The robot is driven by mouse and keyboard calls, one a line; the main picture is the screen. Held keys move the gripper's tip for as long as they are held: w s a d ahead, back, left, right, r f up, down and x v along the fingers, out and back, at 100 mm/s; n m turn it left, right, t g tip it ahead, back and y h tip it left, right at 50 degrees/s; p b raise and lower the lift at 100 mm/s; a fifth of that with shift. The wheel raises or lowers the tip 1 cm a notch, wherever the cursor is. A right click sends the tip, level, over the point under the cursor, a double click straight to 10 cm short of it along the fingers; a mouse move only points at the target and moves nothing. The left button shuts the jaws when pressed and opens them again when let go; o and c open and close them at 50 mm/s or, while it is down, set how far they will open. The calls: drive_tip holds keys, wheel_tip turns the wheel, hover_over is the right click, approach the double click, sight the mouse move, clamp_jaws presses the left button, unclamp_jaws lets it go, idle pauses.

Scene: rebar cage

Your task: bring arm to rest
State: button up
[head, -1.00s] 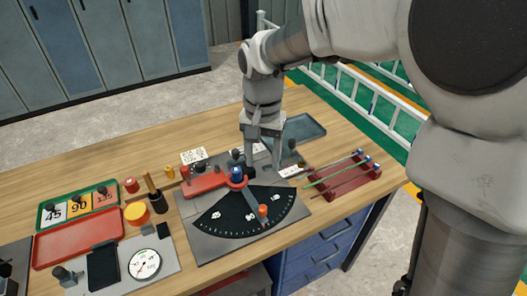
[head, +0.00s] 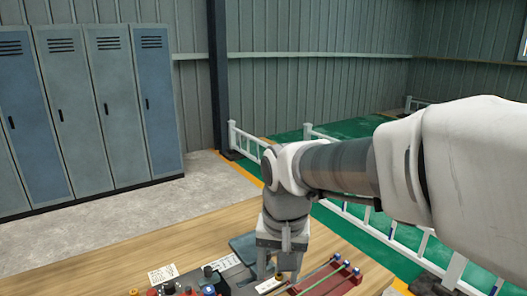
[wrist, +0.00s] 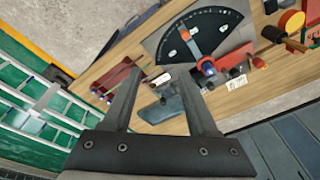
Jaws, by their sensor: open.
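My gripper (head: 279,272) is in the head view at the lower middle, pointing down above the wooden bench (head: 130,245). In the wrist view my gripper (wrist: 160,85) shows two fingers spread apart with nothing between them. Beyond the fingers lie a grey-blue tray (wrist: 163,108) and the black bending dial (wrist: 205,38) with its red clamp and blue-topped pin. My arm reaches in from the right of the head view.
A red rack (head: 335,278) holding rods stands just right of my gripper. White railings (head: 375,232) run behind the bench beside green floor. Lockers (head: 90,110) stand at the back left. The bench's left part looks clear in the head view.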

drive_tip(key=s+d+r+n+t, duration=0.1)
drive_tip(key=s+d+r+t, duration=0.2)
drive_tip(key=s+d, duration=0.8)
drive_tip(key=shift+s+d+t, duration=0.25)
drive_tip(key=shift+t, duration=0.15)
drive_tip(key=shift+a+n, duration=0.2)
drive_tip(key=shift+n, duration=0.1)
idle(1.4)
